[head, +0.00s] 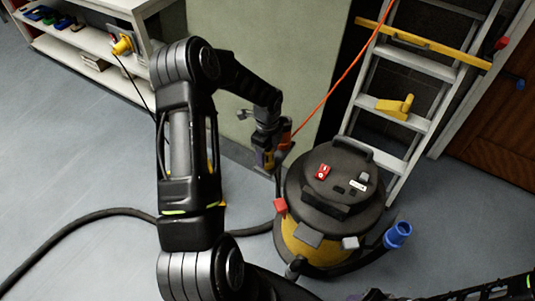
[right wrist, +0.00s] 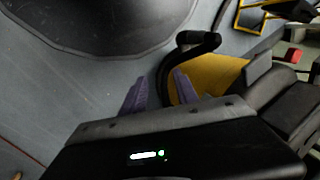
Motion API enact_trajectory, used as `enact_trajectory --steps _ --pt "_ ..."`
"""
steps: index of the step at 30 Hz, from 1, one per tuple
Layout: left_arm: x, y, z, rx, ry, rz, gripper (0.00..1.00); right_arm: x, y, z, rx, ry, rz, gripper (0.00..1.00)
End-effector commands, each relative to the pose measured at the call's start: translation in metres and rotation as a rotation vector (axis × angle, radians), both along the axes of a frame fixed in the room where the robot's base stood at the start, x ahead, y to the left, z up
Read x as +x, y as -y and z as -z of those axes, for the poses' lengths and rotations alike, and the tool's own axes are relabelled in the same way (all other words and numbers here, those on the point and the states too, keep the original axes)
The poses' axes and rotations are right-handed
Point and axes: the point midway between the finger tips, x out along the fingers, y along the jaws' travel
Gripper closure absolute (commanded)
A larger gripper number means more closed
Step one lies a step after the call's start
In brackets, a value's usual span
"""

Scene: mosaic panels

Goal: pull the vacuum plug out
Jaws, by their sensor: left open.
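My left gripper (head: 268,160) hangs in front of the pale green wall panel, just left of the vacuum cleaner (head: 330,215). Its jaws are open. An orange connector (head: 286,126) shows right beside it, where an orange cord (head: 340,85) comes down. I cannot tell whether they touch, and the vacuum plug is not clearly distinguishable there. A yellow plug-like piece (head: 122,46) with a dark cable sits at the shelf end. In the right wrist view my right gripper (right wrist: 160,92) has its purple fingers apart near the vacuum's yellow body (right wrist: 212,75), with nothing seen clasped.
A ladder (head: 420,95) with a yellow tool (head: 396,106) on a step stands behind the vacuum. A black hose (head: 70,228) curves across the floor at left. A blue nozzle (head: 397,234) sits at the vacuum's right. Shelves (head: 85,40) stand at upper left; the left floor is mostly clear.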

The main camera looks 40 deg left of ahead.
Motion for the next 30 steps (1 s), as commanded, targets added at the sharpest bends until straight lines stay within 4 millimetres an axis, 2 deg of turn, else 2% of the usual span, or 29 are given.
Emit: enact_trajectory --steps 26,30 --pt "-0.0002 0.0002 0.0 0.0 0.0 0.0 0.4 0.0 -0.0001 -0.0007 0.0 0.0 0.0 0.64" --pt "-0.0002 0.0001 0.0001 0.0 0.0 0.0 0.51 0.0 -0.0001 -0.0007 0.0 0.0 0.0 0.64"
